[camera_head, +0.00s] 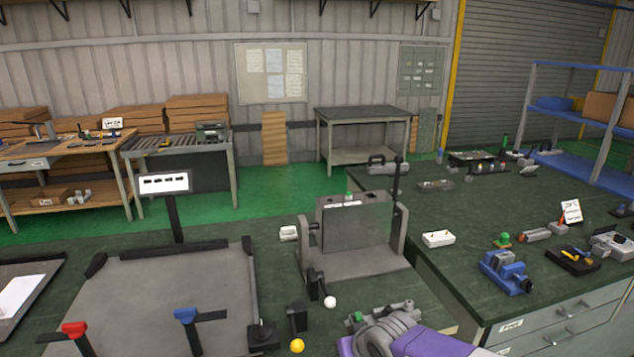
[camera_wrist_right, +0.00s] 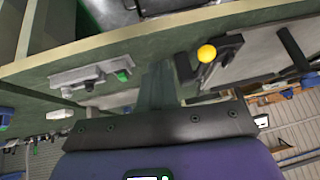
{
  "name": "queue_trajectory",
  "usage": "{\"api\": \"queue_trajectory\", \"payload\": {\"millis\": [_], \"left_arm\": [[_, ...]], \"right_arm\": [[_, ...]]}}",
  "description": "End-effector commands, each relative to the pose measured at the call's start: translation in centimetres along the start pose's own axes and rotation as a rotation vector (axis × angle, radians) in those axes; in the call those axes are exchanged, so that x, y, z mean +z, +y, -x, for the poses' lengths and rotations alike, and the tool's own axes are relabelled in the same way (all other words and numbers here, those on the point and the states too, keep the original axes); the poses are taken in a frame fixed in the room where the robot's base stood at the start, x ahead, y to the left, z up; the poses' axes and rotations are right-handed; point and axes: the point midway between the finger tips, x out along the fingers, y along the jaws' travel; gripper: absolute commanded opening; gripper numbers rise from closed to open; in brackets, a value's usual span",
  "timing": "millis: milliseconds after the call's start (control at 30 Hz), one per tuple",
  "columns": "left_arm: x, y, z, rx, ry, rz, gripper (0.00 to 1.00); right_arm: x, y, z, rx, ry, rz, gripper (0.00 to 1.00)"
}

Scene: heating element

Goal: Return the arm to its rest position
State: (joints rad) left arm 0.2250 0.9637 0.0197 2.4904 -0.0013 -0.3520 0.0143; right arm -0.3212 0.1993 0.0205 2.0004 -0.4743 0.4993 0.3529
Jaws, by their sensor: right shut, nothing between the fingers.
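My right arm (camera_head: 415,340), purple and grey, comes in at the bottom of the head view, over the front of the green bench. My right gripper (camera_wrist_right: 158,88) shows in the right wrist view as shut narrow fingers beyond a dark bar with screws, with nothing held. The fingers do not show clearly in the head view. My left gripper is not in view. A grey box-shaped fixture (camera_head: 355,228) stands upright on the bench beyond the right arm, between side posts with a dark lever.
A yellow ball knob (camera_head: 296,346) and a white one (camera_head: 330,302) are left of my arm. A grey part with a green knob (camera_wrist_right: 100,76) lies near the bench edge. A framed plate (camera_head: 170,290) is at left. A blue vise (camera_head: 506,272) sits on the right bench.

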Motion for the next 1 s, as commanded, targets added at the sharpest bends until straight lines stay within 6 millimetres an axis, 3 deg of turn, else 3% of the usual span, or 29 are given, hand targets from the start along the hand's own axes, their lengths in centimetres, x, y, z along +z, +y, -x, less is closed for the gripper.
{"api": "queue_trajectory", "payload": {"millis": [267,367,500,600,733,833,1000], "left_arm": [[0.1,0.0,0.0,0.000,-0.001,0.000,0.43],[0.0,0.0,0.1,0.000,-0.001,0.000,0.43],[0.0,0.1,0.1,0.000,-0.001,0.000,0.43],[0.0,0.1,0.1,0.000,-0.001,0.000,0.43],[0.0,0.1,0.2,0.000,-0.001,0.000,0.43],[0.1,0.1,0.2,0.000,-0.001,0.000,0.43],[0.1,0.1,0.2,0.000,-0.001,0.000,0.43]], "right_arm": [[8.3,1.0,-9.1,-0.076,-0.154,-0.101,0.00],[13.8,1.5,-12.9,-0.108,-0.232,-0.182,0.00],[23.5,1.8,-17.1,-0.133,-0.344,-0.338,0.00],[29.5,1.6,-18.3,-0.128,-0.407,-0.439,0.00],[35.0,1.2,-18.5,-0.110,-0.464,-0.528,0.00],[37.1,0.9,-18.4,-0.098,-0.486,-0.562,0.00],[37.9,0.9,-18.3,-0.091,-0.492,-0.576,0.00]]}}
